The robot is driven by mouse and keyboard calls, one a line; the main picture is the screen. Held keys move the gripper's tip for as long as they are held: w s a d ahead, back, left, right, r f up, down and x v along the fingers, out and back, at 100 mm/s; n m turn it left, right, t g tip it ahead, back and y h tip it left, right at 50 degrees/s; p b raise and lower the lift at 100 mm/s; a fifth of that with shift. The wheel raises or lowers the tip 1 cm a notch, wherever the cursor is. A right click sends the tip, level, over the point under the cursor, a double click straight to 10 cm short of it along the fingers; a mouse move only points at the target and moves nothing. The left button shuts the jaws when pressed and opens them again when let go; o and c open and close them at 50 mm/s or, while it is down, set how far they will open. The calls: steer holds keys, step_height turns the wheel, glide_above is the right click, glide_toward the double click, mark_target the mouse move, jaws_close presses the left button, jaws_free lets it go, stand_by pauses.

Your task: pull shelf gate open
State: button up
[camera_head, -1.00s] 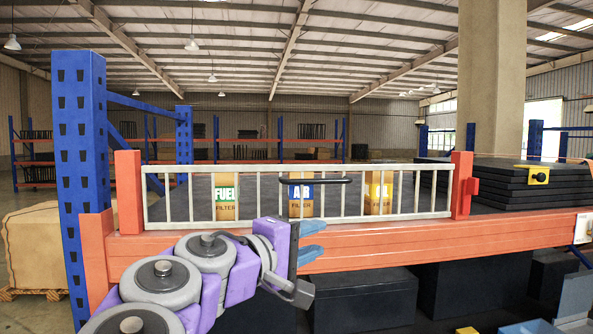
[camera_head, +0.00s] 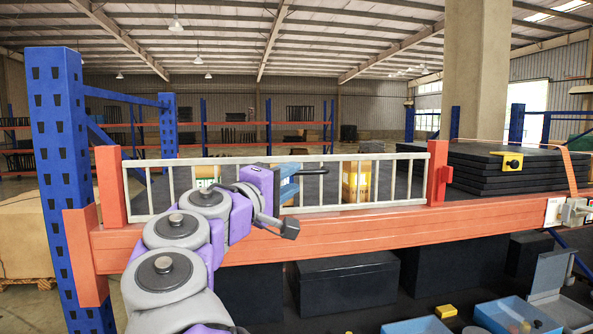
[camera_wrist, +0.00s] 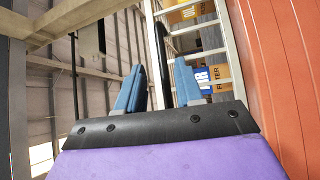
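The white barred shelf gate (camera_head: 405,180) stands upright across the orange shelf, between two orange posts, and looks closed. Its black handle (camera_head: 316,172) is on the top rail near the middle and is partly covered by my gripper. My gripper (camera_head: 298,181) is in front of the gate at handle height, with its blue fingers pointing right. In the wrist view the fingers (camera_wrist: 158,88) are apart, and the dark handle bar (camera_wrist: 163,60) shows in the gap between them. I cannot tell whether either finger touches it.
Filter boxes (camera_head: 357,184) stand behind the gate, some hidden by my arm. The orange beam (camera_head: 350,227) runs just below the gripper. Black slabs with a yellow latch (camera_head: 512,163) lie at right. Blue bins (camera_head: 510,316) and dark boxes (camera_head: 348,282) are below.

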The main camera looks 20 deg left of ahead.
mark_target(295, 174)
steer(key=w+p, duration=0.1)
steer(key=w, duration=0.3)
steer(key=shift+w+a+r, duration=0.1)
steer(key=shift+w+r, duration=0.05)
steer(key=shift+w, duration=0.2)
steer(key=shift+w+a, duration=0.1)
steer(key=shift+a, duration=0.4)
steer(key=shift+w+d, duration=0.1)
steer(key=shift+d, duration=0.55)
steer(key=shift+c, duration=0.4)
steer(key=shift+d+r, duration=0.1)
steer(key=shift+d, duration=0.05)
steer(key=shift+c, duration=1.4)
jaws_close()
